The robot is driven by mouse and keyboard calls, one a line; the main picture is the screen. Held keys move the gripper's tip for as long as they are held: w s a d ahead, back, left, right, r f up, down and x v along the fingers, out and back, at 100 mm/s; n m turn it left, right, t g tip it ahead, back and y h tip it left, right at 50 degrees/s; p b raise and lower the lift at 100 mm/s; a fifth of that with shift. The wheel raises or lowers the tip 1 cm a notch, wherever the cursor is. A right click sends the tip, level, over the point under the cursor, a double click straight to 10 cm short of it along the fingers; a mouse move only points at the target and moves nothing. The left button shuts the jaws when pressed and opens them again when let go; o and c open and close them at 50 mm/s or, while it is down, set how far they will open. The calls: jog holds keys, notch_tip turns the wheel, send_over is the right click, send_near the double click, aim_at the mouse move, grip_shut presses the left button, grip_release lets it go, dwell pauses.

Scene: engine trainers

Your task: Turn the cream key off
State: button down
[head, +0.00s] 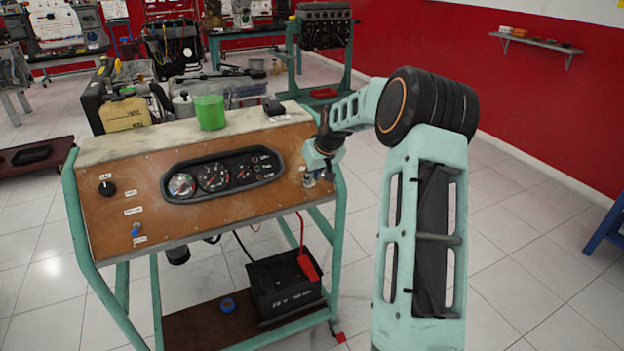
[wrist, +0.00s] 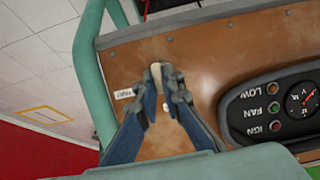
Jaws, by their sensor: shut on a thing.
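The cream key (wrist: 156,70) shows as a small pale tip between my fingertips in the wrist view, at the panel's face. My gripper (wrist: 160,80) is shut on it, with a finger on either side. In the head view my gripper (head: 311,177) is at the right end of the brown panel (head: 235,200), beside the gauge cluster. The key itself is hidden there by my fingers and wrist. Its exact turn angle cannot be told.
The gauge cluster (head: 222,174) lies left of my gripper in the head view. A green cup (head: 209,112) stands on the trainer's top. A black battery (head: 284,286) sits on the lower shelf. A teal frame post (wrist: 88,60) stands close beside my gripper.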

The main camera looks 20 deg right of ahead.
jog(key=c, duration=2.1)
grip_release()
jog(key=v, duration=1.2)
